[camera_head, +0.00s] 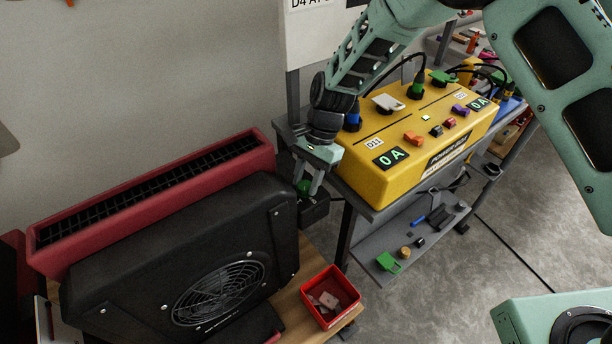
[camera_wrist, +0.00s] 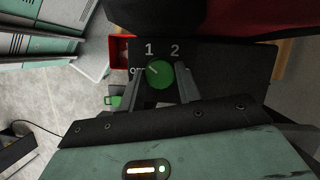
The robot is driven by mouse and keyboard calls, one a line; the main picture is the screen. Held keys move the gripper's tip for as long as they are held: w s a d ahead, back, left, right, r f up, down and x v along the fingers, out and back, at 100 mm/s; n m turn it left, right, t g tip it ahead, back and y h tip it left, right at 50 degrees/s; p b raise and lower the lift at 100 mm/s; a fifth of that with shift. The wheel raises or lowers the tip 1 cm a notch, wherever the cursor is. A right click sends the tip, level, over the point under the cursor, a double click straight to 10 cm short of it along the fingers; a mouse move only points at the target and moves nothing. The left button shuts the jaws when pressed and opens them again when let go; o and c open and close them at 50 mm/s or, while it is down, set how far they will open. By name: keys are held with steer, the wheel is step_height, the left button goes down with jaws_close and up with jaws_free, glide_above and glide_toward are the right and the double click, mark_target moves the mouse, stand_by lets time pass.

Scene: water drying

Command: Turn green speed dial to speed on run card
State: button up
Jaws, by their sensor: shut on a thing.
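The green speed dial (camera_wrist: 160,74) sits on a black panel (camera_wrist: 222,70) marked OFF, 1 and 2 in the wrist view. Its pale pointer line slants up and left, between OFF and 1. My gripper (camera_wrist: 161,92) is shut on the dial, one finger on each side. In the head view my gripper (camera_head: 309,186) points down at the green dial (camera_head: 303,187), beside the black fan unit (camera_head: 180,255). I cannot make out a run card; a partly cut-off white sheet with lettering (camera_head: 313,6) hangs at the top.
A yellow power box (camera_head: 385,185) stands on a grey bench right of my gripper, with displays reading 0A. A red bin (camera_head: 310,310) with scraps sits on the wooden surface below. A red grille unit (camera_head: 60,232) lies behind the fan.

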steer(key=m+t, duration=0.1)
steer(key=m, duration=0.2)
steer(key=m+t+y+p, duration=0.1)
steer(key=m, duration=0.2)
steer(key=shift+s+d+m, duration=0.15)
steer(key=shift+s+m, duration=0.05)
steer(key=shift+m, duration=0.1)
steer(key=m+t, duration=0.1)
steer(key=m, duration=0.2)
steer(key=shift+s, duration=0.1)
steer(key=shift+s+m+t, duration=0.1)
steer(key=shift+m+t, duration=0.7)
steer(key=shift+m, duration=1)
steer(key=o, duration=1)
steer(key=shift+c, duration=0.2)
steer(key=p+v, duration=0.2)
steer(key=v, duration=1.5)
steer(key=shift+s+d, duration=0.25)
